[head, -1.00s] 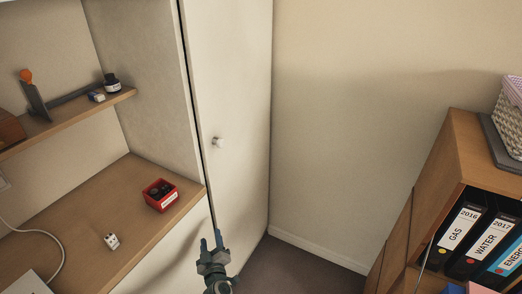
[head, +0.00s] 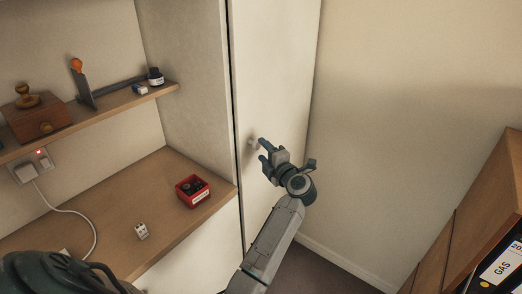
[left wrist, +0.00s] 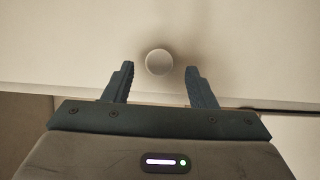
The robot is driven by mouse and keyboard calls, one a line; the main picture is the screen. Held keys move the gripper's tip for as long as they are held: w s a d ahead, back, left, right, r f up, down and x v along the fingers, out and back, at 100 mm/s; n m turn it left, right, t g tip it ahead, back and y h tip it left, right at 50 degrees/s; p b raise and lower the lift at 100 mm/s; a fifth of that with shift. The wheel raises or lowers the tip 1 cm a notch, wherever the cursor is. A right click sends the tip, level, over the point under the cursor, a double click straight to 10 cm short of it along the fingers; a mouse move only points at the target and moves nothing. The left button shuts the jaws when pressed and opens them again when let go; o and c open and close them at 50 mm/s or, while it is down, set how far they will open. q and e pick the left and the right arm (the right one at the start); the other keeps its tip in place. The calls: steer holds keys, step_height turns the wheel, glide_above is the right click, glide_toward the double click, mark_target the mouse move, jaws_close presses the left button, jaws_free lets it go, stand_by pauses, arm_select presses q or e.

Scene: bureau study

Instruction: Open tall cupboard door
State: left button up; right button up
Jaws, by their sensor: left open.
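The tall cupboard door (head: 275,70) is a pale, flat panel and looks shut. Its small round knob (head: 254,143) sits near the door's left edge. My left gripper (head: 264,152) is open at the knob, its fingers pointing at the door. My right gripper does not show.
A shelf (head: 95,118) above carries several items. A wooden cabinet with binders (head: 490,200) stands at the right.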

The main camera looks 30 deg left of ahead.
mark_target(258, 146)
arm_select(q)
steer(key=shift+b+x, duration=0.35)
steer(key=shift+x, duration=1.25)
steer(key=shift+s, duration=0.1)
steer(key=shift+c, duration=0.2)
jaws_close()
steer(key=shift+d, duration=0.1)
